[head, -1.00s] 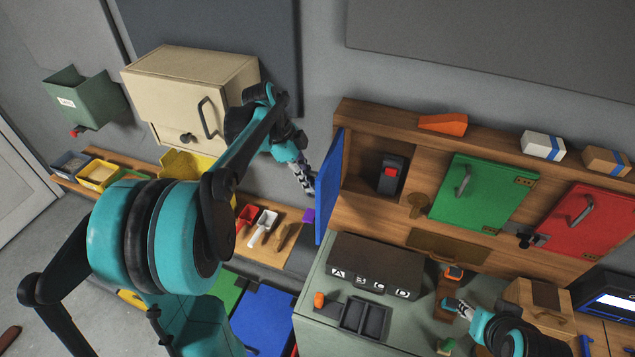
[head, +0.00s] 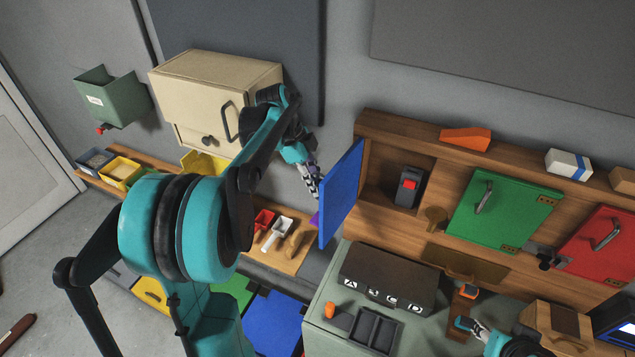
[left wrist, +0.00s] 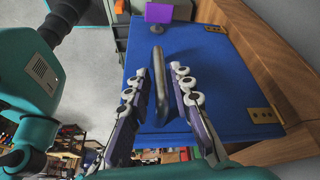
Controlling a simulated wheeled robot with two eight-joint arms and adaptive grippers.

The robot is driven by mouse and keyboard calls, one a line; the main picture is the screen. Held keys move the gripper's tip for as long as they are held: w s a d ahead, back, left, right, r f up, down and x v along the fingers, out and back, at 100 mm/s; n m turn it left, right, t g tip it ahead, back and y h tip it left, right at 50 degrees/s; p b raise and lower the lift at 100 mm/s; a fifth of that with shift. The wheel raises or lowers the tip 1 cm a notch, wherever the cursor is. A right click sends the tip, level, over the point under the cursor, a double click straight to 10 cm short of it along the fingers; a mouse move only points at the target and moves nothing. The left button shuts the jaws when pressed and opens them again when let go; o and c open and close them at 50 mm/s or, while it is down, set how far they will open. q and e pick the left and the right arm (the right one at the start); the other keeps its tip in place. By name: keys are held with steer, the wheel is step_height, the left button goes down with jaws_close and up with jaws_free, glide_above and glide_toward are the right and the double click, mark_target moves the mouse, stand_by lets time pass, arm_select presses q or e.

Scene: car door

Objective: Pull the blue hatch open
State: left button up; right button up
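The blue hatch (head: 341,195) stands swung out from the left end of the wooden cabinet, with its compartment uncovered. In the head view I see its inner face. The left wrist view shows its outer face (left wrist: 220,75), with a grey bar handle (left wrist: 160,85) and brass hinges at the right edge. My left gripper (head: 315,180) is on the outer side of the hatch. Its fingers are apart on either side of the handle, with visible gaps in the left wrist view (left wrist: 158,82). My right gripper (head: 466,325) is low over the workbench; its fingers are too small to judge.
Inside the compartment is a black device with a red button (head: 409,186). Green (head: 503,210) and red (head: 600,243) hatches are closed. A beige cabinet (head: 215,90) hangs behind my left arm.

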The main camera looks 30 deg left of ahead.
arm_select(q)
steer(key=shift+r, duration=0.1)
steer(key=v, duration=1.2)
stand_by(0.4)
